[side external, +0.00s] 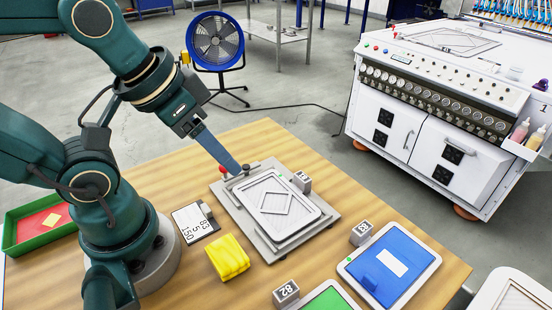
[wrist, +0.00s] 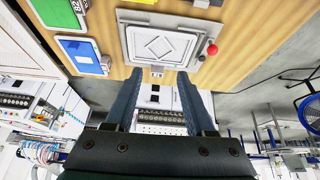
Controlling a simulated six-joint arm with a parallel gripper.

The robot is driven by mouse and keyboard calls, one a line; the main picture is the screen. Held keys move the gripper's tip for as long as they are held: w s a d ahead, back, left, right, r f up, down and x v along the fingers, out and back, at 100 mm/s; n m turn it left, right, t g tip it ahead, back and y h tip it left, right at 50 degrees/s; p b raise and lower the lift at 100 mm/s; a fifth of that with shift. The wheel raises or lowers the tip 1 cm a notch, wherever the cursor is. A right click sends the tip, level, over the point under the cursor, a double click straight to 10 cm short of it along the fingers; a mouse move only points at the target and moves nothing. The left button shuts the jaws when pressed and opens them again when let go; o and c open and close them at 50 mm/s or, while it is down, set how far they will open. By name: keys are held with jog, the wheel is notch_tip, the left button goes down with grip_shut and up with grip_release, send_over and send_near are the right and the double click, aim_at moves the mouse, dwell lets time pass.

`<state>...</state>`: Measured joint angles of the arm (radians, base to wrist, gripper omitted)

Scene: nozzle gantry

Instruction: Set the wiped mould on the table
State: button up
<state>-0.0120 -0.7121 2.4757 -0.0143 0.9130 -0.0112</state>
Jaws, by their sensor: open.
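A pale grey mould (side external: 275,203) with a raised diamond outline lies flat in a grey fixture plate (side external: 240,236) on the wooden table. The mould also shows upside the wrist view (wrist: 135,47), beyond my fingertips. My gripper (side external: 236,171) is open and empty near the fixture's back-left corner, by a red knob (side external: 222,169). In the wrist view its two fingers (wrist: 159,78) are spread apart with nothing between them. From the side, one finger hides the other, and I cannot tell whether the tips touch the fixture. A folded yellow cloth (side external: 228,258) lies left of the fixture.
A blue mould (side external: 408,252) with a white rectangle and a green mould (side external: 331,299) lie at the front right, by number blocks (side external: 361,233). A printed card (side external: 195,222) lies left of the fixture. A green-rimmed red tray (side external: 15,247) is far left. Bare wood (side external: 330,185) shows right of the fixture.

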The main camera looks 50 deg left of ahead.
jog(key=shift+s, duration=0.1)
dwell(0.5)
jog(key=w+r+n, duration=0.3)
jog(key=r+n, duration=0.1)
jog(key=n, duration=0.3)
jog(key=n+g, duration=0.5)
jog(key=n, duration=0.6)
send_over(303, 176)
notch_tip(303, 176, down, 12)
jog(key=shift+f, duration=2.5)
